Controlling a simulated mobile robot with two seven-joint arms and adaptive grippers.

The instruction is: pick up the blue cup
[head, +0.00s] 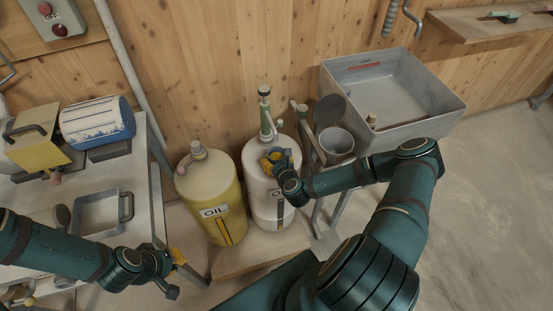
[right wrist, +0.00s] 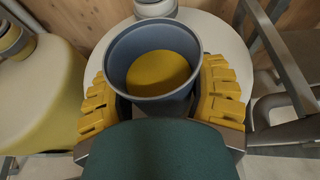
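The blue cup (right wrist: 152,108) stands upright in the right wrist view, with a yellow round surface inside it. My right gripper (right wrist: 160,95) has one yellow finger on each side of the cup, and both appear to touch its wall. In the head view my right gripper (head: 277,158) is at the top of the white oil drum (head: 266,198), where the cup is small and mostly hidden. Whether the cup rests on the drum cannot be told. My left gripper (head: 180,268) is low at the left, by the table edge, and its fingers are hardly visible.
A yellow oil drum (head: 211,190) stands left of the white one. A grey bucket (head: 336,143) and a large metal basin (head: 427,110) are at the right. A table (head: 150,200) with a tray (head: 98,213) is at the left. The floor at far right is clear.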

